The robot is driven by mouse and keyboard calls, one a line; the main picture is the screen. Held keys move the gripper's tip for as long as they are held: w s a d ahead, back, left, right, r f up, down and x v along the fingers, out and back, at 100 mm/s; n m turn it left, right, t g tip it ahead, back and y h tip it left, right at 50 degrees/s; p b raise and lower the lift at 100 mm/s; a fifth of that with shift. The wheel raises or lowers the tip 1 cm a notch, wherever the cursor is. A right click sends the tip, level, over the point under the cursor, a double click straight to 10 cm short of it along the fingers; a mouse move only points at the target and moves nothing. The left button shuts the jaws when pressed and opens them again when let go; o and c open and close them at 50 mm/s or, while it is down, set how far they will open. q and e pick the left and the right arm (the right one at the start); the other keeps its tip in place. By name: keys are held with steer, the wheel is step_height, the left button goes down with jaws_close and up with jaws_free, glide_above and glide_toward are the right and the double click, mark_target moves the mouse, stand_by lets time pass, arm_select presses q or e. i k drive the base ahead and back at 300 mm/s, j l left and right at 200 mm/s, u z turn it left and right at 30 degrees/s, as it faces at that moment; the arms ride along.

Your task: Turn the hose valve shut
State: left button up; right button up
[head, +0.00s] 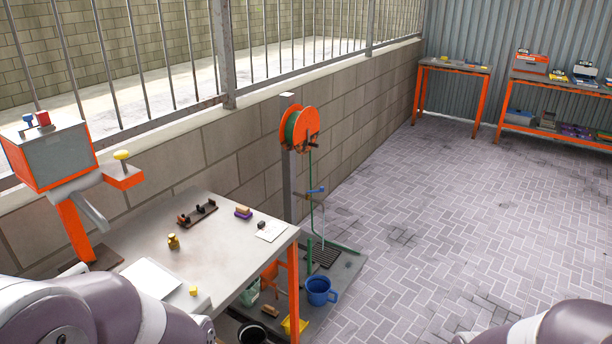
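An orange hose reel (301,126) with green hose is mounted higher on the post. The green hose (309,196) hangs down past the valve to the ground. Only links of my two arms show, at the bottom left and bottom right. Both grippers are out of view, and nothing of mine touches the valve.
A grey-topped table (150,238) with small items stands in front, left of the valve. A blue bucket (319,290) and a drain grate (325,256) lie below the valve. A block wall (262,172) runs behind. The paved floor (440,225) to the right is open.

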mark_target(321, 189)
steer(key=i+u, duration=0.1)
steer(key=i, duration=1.25)
steer(key=i+l, duration=0.4)
steer(key=i+l+z, duration=0.1)
steer(key=i+l, duration=0.25)
steer(key=i, duration=0.3)
steer(key=i+l+z, duration=0.1)
steer(key=i+l, duration=0.3)
steer(key=i, duration=0.15)
steer(key=i+l, duration=0.3)
steer(key=i, duration=0.25)
